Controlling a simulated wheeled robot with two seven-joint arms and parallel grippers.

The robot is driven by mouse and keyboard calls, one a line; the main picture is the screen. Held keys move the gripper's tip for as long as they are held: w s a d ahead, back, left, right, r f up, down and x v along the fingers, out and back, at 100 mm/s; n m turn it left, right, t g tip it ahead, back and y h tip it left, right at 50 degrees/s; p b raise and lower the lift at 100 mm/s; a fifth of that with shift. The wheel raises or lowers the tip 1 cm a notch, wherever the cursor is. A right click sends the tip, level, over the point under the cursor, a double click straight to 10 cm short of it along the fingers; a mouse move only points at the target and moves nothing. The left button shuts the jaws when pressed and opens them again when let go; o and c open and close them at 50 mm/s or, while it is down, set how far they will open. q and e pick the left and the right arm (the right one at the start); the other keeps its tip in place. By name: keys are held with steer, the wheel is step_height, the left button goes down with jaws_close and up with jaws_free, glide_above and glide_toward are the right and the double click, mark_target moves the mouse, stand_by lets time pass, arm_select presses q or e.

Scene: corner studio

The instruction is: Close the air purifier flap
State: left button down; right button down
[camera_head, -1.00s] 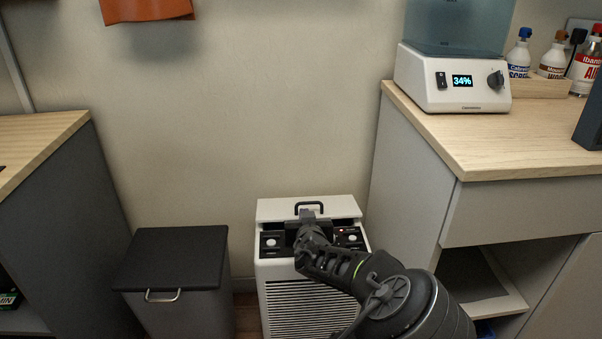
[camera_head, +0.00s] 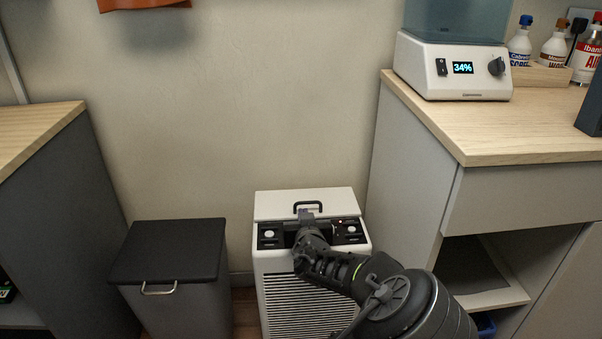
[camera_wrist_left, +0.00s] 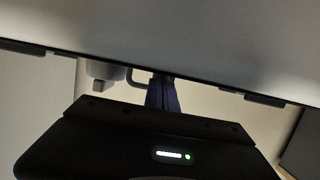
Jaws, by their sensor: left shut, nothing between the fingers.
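The white air purifier (camera_head: 262,290) stands on the floor against the wall, with a slatted front and a dark control panel (camera_head: 267,242). Its flap (camera_head: 277,205) is the white top lid with a black handle (camera_head: 309,204). Contact cannot be told. In the left wrist view the shut fingers (camera_wrist_left: 162,95) reach past a pale edge.
A grey bin with a black lid (camera_head: 170,250) stands left of the purifier. A wood-topped cabinet (camera_head: 450,130) stands close on the right, bearing a device reading 34% (camera_head: 455,80) and several bottles. Another wood-topped cabinet (camera_head: 45,190) is at the left.

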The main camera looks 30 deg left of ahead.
arm_select(q)
steer(key=p+v, duration=0.2)
steer(key=v, duration=0.5)
steer(key=shift+p, duration=0.4)
steer(key=shift+s+d, duration=0.15)
